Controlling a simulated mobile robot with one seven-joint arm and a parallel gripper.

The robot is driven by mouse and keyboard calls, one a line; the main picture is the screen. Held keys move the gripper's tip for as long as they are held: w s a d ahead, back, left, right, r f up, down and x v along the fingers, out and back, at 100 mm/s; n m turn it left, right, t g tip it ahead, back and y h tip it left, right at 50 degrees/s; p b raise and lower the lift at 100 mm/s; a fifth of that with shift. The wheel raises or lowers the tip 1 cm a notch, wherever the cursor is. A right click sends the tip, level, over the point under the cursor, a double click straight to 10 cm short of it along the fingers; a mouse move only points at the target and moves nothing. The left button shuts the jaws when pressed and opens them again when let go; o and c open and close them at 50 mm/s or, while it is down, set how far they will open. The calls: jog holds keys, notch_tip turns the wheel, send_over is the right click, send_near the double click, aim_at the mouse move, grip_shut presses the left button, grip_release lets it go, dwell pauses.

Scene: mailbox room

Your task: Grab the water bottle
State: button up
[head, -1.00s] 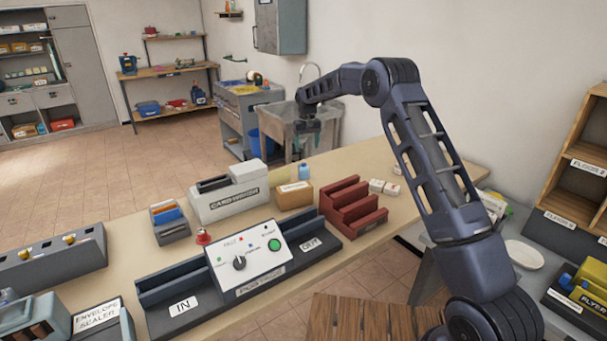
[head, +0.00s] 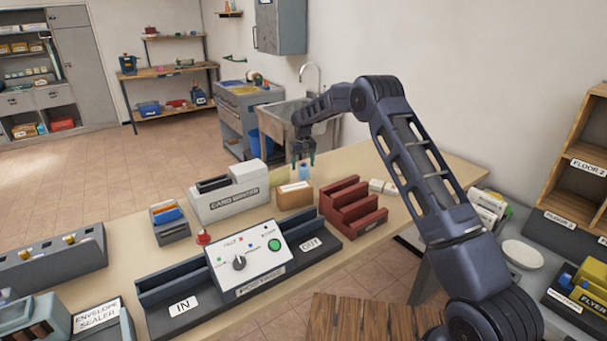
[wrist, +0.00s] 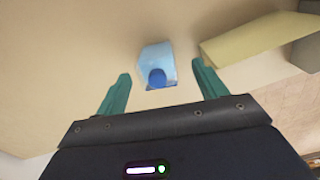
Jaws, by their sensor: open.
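The water bottle is small and light blue. In the head view the bottle (head: 304,172) stands on the beige table behind a brown box, with its top close under my gripper. In the wrist view the bottle (wrist: 157,66) shows from above with a dark blue cap, ahead of the fingertips and roughly midway between them. My gripper (head: 304,158) points down over the bottle. Its two green fingers, also in the wrist view (wrist: 160,82), are spread apart with nothing held between them. I cannot tell the exact height gap to the bottle.
A brown box (head: 294,195) stands just in front of the bottle, and a white and grey card machine (head: 230,193) is to its left. A dark red stepped rack (head: 353,208) and small white boxes (head: 382,187) are to the right. A sink (head: 330,128) is behind.

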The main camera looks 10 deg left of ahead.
aim_at(304, 166)
notch_tip(304, 166, down, 4)
jog(key=shift+d+r, duration=0.15)
jog(key=c, duration=1.1)
